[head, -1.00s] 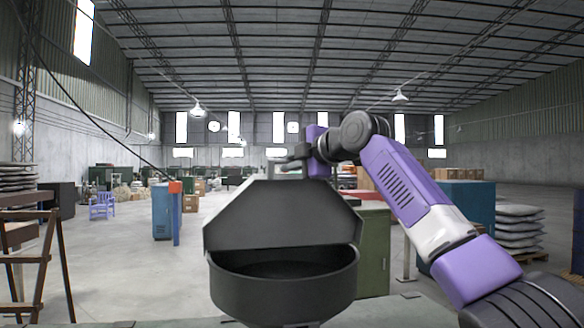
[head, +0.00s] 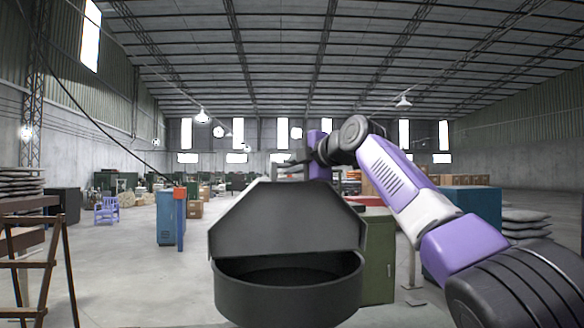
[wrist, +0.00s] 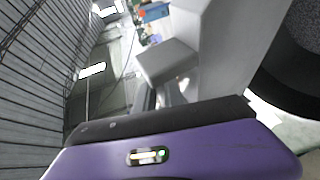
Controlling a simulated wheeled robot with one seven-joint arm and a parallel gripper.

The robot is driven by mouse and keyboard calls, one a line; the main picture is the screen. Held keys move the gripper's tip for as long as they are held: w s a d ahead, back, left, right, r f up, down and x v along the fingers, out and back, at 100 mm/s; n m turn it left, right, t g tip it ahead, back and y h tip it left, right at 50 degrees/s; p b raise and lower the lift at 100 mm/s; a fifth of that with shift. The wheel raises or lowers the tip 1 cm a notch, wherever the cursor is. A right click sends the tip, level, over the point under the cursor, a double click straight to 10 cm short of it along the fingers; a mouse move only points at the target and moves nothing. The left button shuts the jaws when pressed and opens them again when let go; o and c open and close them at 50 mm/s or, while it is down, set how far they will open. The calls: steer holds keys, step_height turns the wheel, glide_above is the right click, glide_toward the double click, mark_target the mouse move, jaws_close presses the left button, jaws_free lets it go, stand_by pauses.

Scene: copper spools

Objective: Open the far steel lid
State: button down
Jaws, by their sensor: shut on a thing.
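The far steel lid (head: 285,218) is a dark grey plate with cut corners, tilted up over a round dark bin (head: 288,300) in the head view. A gap between the lid's lower edge and the bin's rim shows the dark inside. My gripper (head: 290,169) is at the lid's top edge, shut on the lid, with its fingertips partly hidden behind it. In the wrist view a pale grey surface (wrist: 226,45), which seems to be the lid, fills the upper middle. The exact grip contact is hard to make out.
A green cabinet (head: 378,255) stands just right of the bin. A blue cabinet (head: 472,208) is behind my arm. A wooden trestle (head: 38,262) is at left, and a blue locker (head: 165,217) stands farther back. The floor at centre left is clear.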

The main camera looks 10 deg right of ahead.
steer(key=c, duration=1.5)
jaws_free()
steer(key=shift+o, duration=0.2)
steer(key=shift+s+d, duration=0.1)
steer(key=shift+s, duration=0.05)
steer(key=shift+s+d+b, duration=0.1)
steer(key=shift+s+b, duration=0.15)
steer(key=shift+b, duration=0.25)
steer(key=b+v, duration=0.4)
steer(key=v, duration=0.3)
steer(key=shift+r, duration=0.1)
